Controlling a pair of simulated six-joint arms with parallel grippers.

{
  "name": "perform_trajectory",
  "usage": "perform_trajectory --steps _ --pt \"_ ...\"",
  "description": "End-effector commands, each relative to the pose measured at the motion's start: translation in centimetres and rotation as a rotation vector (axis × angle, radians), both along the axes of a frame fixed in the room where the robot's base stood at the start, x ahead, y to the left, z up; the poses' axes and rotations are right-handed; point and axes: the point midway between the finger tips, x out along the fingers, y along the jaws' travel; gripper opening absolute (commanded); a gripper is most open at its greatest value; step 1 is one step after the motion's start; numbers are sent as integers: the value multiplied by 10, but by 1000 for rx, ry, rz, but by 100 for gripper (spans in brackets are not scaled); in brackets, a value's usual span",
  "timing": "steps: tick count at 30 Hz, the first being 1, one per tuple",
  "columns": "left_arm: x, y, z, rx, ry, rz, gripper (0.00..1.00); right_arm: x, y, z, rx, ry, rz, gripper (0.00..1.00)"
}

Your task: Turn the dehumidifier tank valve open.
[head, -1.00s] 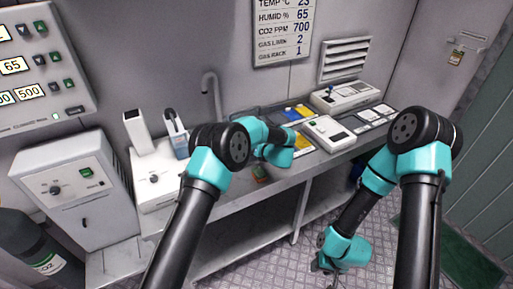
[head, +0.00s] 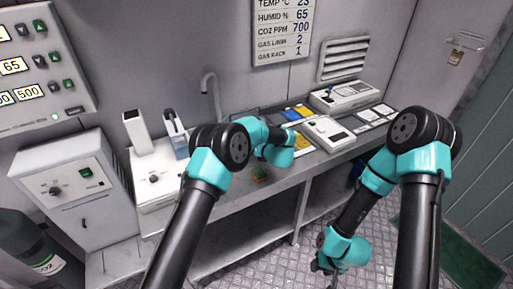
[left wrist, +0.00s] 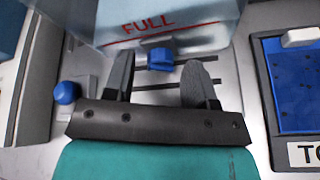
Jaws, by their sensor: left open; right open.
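In the left wrist view, a pale translucent tank (left wrist: 170,20) with red FULL lettering and a red line fills the top. Below its lower edge is a small blue knob (left wrist: 160,60), which looks like the valve. My left gripper (left wrist: 160,68) is open, with one dark finger on each side of this knob; I cannot tell whether either finger touches it. In the head view my left arm hides the left gripper and the tank. My right gripper (head: 328,267) hangs low over the floor at the bottom, open and small in view, away from the bench.
A second blue knob (left wrist: 67,92) sits left of my left gripper. A blue tray (left wrist: 300,85) with a label lies to the right. In the head view, the bench (head: 225,200) holds instruments and coloured trays, with a grey cabinet (head: 75,185) at left.

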Motion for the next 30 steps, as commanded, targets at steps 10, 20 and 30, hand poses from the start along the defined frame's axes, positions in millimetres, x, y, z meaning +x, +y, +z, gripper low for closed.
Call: perform_trajectory --steps 10,20,30 --pt "-25 -17 14 0 0 -2 51 0 0 0 0 0 0 43" --pt "-73 -50 39 1 0 -3 51 0 0 0 0 0 0 43" --pt "-119 -82 63 0 -1 -2 51 0 0 0 0 0 0 43"
